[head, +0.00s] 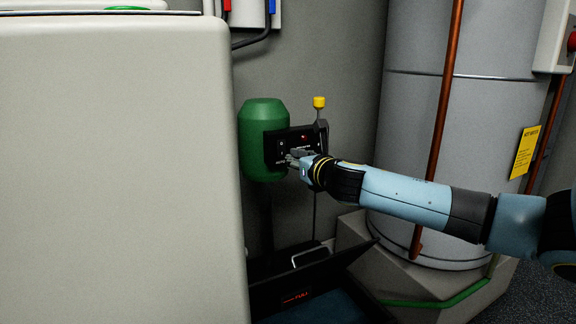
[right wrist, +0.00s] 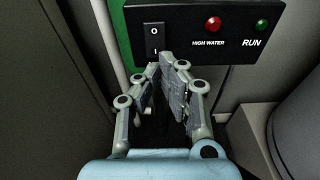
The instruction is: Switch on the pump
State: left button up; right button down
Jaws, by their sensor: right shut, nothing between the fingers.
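The green pump housing (head: 259,140) stands against the wall with a black control panel (head: 283,138) on its front. In the right wrist view the panel has a black rocker switch (right wrist: 154,38) marked O at the top and I at the bottom. Beside it are a red HIGH WATER lamp (right wrist: 213,24) and a dark green RUN lamp (right wrist: 262,26). My right gripper (head: 292,159) is shut and empty, its fingertips (right wrist: 161,64) just below the switch. I cannot tell whether they touch it, or which way the rocker is tipped. My left gripper is out of view.
A large pale cabinet (head: 110,170) fills the left side. A grey tank (head: 400,120) with a copper pipe (head: 447,90) stands at the right. A yellow-topped rod (head: 319,102) rises beside the panel. Below, a black lid (head: 310,285) stands raised over an opening.

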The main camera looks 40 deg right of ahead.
aim_at(285, 155)
jog(key=b+x, duration=0.1)
jog(key=x, duration=0.2)
jog(key=shift+w+f, duration=0.1)
jog(key=shift+w, duration=0.05)
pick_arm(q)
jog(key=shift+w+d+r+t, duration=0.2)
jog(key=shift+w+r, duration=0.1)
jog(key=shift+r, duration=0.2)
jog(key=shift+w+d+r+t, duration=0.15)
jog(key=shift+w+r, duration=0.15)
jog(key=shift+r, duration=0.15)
pick_arm(e)
jog(key=shift+w+d+p, duration=0.1)
jog(key=shift+w+p, duration=0.15)
jog(key=shift+p, duration=0.05)
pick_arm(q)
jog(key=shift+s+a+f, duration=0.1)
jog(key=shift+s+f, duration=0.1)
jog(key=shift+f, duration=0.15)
pick_arm(e)
jog(key=shift+d, duration=0.1)
